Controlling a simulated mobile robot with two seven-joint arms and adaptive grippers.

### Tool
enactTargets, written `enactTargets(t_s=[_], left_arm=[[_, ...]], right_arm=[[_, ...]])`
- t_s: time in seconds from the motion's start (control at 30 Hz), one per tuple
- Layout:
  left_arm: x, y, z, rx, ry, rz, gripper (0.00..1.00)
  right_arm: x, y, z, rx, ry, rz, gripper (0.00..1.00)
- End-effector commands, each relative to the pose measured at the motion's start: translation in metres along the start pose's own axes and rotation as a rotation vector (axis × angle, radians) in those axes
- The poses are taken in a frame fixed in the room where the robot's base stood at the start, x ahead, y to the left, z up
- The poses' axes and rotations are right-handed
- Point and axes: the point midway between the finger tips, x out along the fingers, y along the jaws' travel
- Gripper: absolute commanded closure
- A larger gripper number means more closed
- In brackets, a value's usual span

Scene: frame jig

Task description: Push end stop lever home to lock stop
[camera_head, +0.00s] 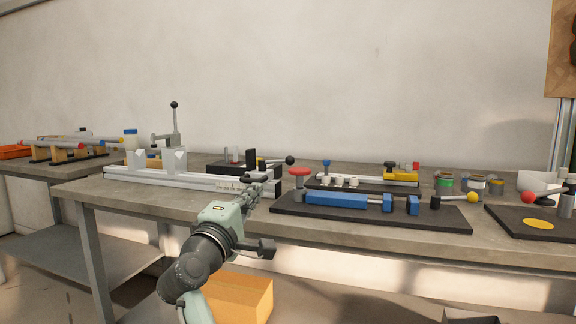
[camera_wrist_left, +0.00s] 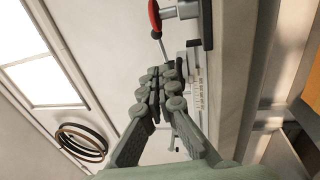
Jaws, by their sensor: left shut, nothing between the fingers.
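My left gripper (camera_head: 252,192) is shut and empty, its fingers together at the right end of the white slotted rail (camera_head: 165,176), beside its graduated scale. In the left wrist view the closed fingertips (camera_wrist_left: 158,72) are just left of the scale (camera_wrist_left: 198,88). A black block, apparently the end stop (camera_head: 272,188), sits at the rail's right end. A lever with a black ball (camera_head: 290,160) shows above and behind it; in the left wrist view the ball (camera_wrist_left: 157,35) is beyond the fingertips, apart from them. I cannot tell which block the lever joins. My right gripper is not in view.
A black-based fixture with a blue bar (camera_head: 335,200) and red knob (camera_head: 299,171) stands close to the right. Behind is a toggle clamp (camera_head: 172,130). Several tins (camera_head: 476,184) stand at the right. The bench front edge below the rail is clear.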

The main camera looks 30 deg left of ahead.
Motion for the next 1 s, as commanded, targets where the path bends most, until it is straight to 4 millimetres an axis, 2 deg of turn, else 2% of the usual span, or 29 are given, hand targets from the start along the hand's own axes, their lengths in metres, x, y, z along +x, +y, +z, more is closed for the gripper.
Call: enactTargets(t_s=[0.23,0.37,0.8,1.0], left_arm=[[0.002,-0.001,0.0,0.003,0.0,-0.001,1.0],[0.012,0.0,0.0,0.003,-0.001,0.001,1.0],[0.101,0.0,0.0,0.003,0.0,0.001,1.0],[0.129,-0.001,0.0,0.003,0.0,-0.001,1.0]], right_arm=[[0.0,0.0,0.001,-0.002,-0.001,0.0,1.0],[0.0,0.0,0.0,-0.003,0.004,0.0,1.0],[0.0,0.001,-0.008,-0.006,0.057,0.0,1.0],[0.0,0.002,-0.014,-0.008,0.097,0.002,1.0]])
